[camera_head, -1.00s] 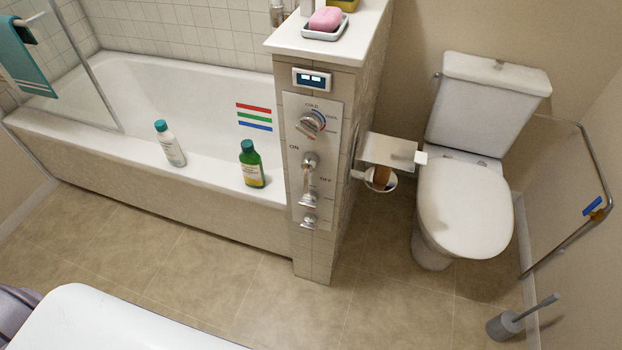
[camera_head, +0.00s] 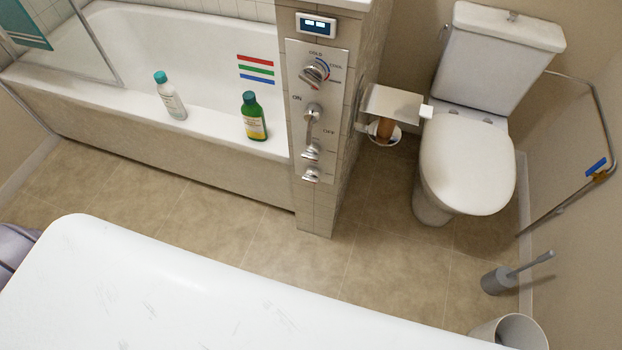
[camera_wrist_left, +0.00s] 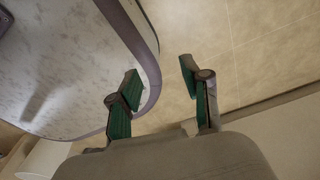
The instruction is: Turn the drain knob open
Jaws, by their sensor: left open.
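The control panel (camera_head: 319,121) is on the end face of the tiled partition beside the tub, in the head view. It carries a round temperature knob (camera_head: 311,76) at the top, a long ON/OFF lever (camera_head: 310,127) in the middle, and a small chrome knob (camera_head: 311,174) at the bottom. No label for the drain is legible. My left gripper (camera_wrist_left: 159,82) shows only in the left wrist view, open and empty above the floor, beside the edge of a pale surface. My right gripper is in no view.
A bathtub (camera_head: 200,143) with a white bottle (camera_head: 170,96) and a green bottle (camera_head: 253,117) on its rim stands left of the partition. A toilet (camera_head: 466,160) and a paper holder (camera_head: 393,104) are to the right. A white surface (camera_head: 180,285) fills the foreground. Tiled floor (camera_head: 270,232) lies between.

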